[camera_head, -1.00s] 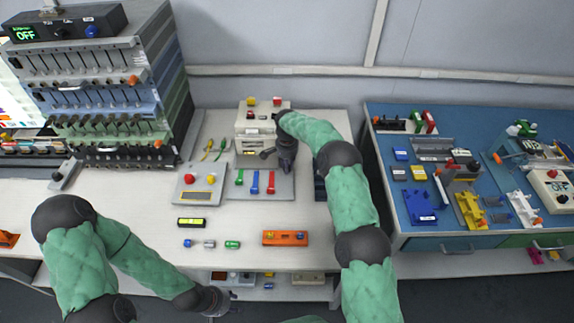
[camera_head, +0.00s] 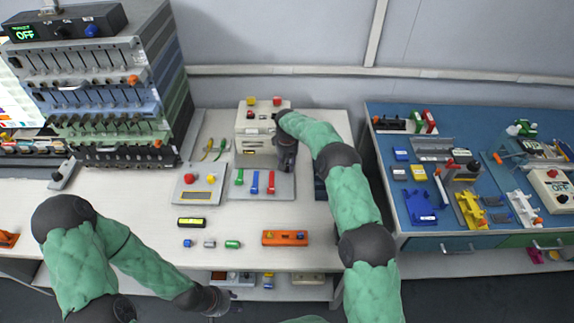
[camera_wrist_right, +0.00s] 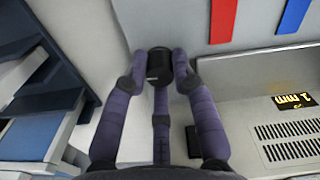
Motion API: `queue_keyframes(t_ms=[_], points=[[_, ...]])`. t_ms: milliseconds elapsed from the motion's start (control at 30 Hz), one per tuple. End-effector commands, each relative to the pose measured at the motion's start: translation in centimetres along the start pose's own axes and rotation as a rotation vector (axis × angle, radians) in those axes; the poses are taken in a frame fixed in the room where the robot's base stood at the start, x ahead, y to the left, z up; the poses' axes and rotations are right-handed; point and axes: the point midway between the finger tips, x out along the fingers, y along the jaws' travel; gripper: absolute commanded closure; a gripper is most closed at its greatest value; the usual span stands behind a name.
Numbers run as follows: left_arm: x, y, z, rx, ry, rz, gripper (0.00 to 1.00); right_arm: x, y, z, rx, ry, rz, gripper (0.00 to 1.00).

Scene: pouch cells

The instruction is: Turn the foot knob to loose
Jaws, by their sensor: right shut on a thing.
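The foot knob (camera_wrist_right: 158,62) is a black round knob on the light plate, seen in the right wrist view with a small pale mark on its side. My right gripper (camera_wrist_right: 160,76) has its dark purple fingers shut around the knob. In the head view my right gripper (camera_head: 286,160) points down at the right side of the grey plate (camera_head: 262,188), and it hides the knob there. I cannot read which setting the knob points to. My left gripper (camera_head: 214,301) hangs low at the table's front edge, away from the knob; its fingers are too small to judge.
Red and blue bars (camera_head: 255,183) stand on the plate beside my right gripper. A beige device (camera_head: 254,120) stands behind, and a button box (camera_head: 200,183) to the left. A blue table (camera_head: 440,225) with many parts is at the right.

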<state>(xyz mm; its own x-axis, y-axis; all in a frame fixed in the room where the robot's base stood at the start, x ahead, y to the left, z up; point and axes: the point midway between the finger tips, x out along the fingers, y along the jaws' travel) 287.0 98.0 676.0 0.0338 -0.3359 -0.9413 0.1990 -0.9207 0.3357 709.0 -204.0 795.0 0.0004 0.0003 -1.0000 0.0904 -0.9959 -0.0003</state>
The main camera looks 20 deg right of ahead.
Motion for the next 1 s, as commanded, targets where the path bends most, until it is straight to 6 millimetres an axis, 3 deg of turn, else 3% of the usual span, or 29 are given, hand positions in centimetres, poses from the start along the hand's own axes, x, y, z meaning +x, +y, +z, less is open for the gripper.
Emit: queue_keyframes(t_ms=[1000], points=[[0.07,-0.02,0.00,0.000,0.000,0.000,0.60,0.12,-0.04,0.07,-0.964,-0.002,-0.002,1.00]])
